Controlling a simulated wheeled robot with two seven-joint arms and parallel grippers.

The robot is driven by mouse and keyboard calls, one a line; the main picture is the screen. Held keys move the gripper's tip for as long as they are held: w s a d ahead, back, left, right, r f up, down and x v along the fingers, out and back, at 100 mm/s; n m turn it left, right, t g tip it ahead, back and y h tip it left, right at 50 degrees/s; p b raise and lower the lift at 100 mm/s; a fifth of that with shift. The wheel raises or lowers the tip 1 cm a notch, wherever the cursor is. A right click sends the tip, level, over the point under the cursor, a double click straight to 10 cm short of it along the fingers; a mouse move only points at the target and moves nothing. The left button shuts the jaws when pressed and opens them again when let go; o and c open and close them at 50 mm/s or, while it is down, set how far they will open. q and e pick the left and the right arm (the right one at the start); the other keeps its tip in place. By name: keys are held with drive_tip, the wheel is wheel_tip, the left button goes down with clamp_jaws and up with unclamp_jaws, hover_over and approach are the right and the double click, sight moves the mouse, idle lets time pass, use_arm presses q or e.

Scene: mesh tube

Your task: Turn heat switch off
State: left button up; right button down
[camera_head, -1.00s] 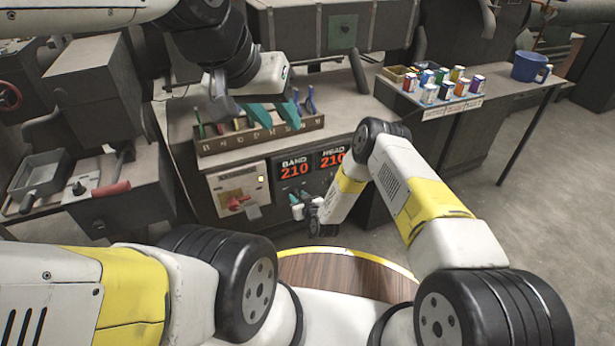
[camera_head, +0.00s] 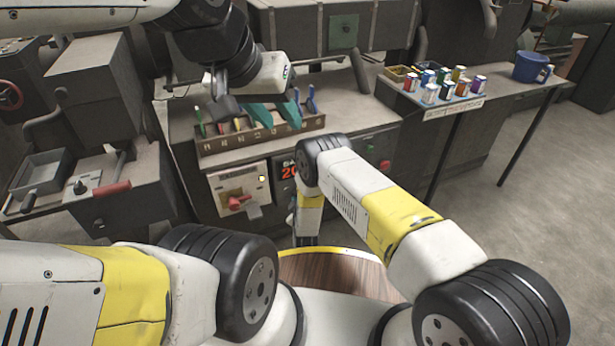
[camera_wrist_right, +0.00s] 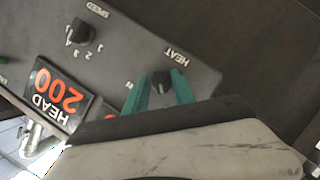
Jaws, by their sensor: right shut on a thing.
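The HEAT switch is a small dark knob (camera_wrist_right: 161,79) under the HEAT label in the right wrist view. My right gripper (camera_wrist_right: 163,88) has its teal fingers on either side of this knob and is shut on it. The mark on the knob is too small to read. In the head view my right arm hides both the gripper and the knob. My left gripper (camera_head: 276,113) is over the tool rack, with its teal fingers apart and nothing seen between them.
A SPEED knob (camera_wrist_right: 83,32) and a HEAD display (camera_wrist_right: 58,95) reading 200 share the panel. A red-handled switch (camera_head: 238,202) is on a pale box further left. The tool rack (camera_head: 262,142) stands on the machine. Cans (camera_head: 447,90) and a blue bucket (camera_head: 530,68) are at right.

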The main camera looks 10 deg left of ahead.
idle(0.3)
drive_tip(key=c, duration=1.4)
unclamp_jaws()
drive_tip(key=v, duration=0.7)
drive_tip(key=shift+s, duration=0.4)
